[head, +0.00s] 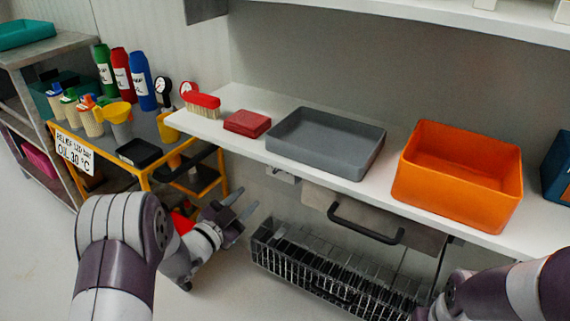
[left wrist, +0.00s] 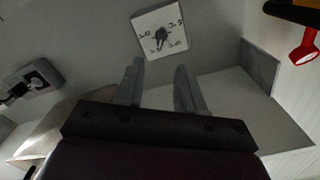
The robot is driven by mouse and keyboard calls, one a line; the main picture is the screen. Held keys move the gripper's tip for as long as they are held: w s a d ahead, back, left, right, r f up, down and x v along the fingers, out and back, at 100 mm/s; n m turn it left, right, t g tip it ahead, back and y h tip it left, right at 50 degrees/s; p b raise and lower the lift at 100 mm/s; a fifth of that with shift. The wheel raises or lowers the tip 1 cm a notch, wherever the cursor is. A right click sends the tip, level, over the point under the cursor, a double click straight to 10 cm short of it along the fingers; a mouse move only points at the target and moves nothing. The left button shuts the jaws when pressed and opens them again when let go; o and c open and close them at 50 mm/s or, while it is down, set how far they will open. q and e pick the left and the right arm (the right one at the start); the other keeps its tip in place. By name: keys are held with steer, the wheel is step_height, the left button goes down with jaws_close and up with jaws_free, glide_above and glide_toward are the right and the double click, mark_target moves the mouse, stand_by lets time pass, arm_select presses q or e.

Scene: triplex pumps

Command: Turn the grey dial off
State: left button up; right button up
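A dark grey dial (left wrist: 161,36) sits on a white square plate with markings around it, at the top middle of the left wrist view. My left gripper (left wrist: 158,75) is open and empty, its two fingers apart and pointing towards the plate, with the dial beyond the fingertips. In the head view my left gripper (head: 243,203) is low, in front of the wall beneath the white shelf. I cannot make out the dial in the head view. My right arm enters at the bottom right of the head view, but its gripper fingers do not show.
The white shelf (head: 410,210) holds a grey tray (head: 330,168), an orange bin (head: 455,205) and a red box (head: 247,123). A black wire rack (head: 330,275) is below. A yellow-framed cart (head: 150,180) stands left. A red item (left wrist: 304,48) shows in the left wrist view.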

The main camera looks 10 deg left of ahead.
mark_target(276, 170)
arm_select(q)
steer(key=b+x, duration=0.5)
steer(key=x, duration=0.6)
steer(key=shift+w+d+r+b, duration=0.1)
steer(key=shift+w+d+b, duration=0.05)
steer(key=shift+w+b, duration=0.2)
steer(key=shift+w+d+r, duration=0.1)
steer(key=shift+w+r, duration=0.05)
steer(key=shift+w, duration=0.15)
jaws_close()
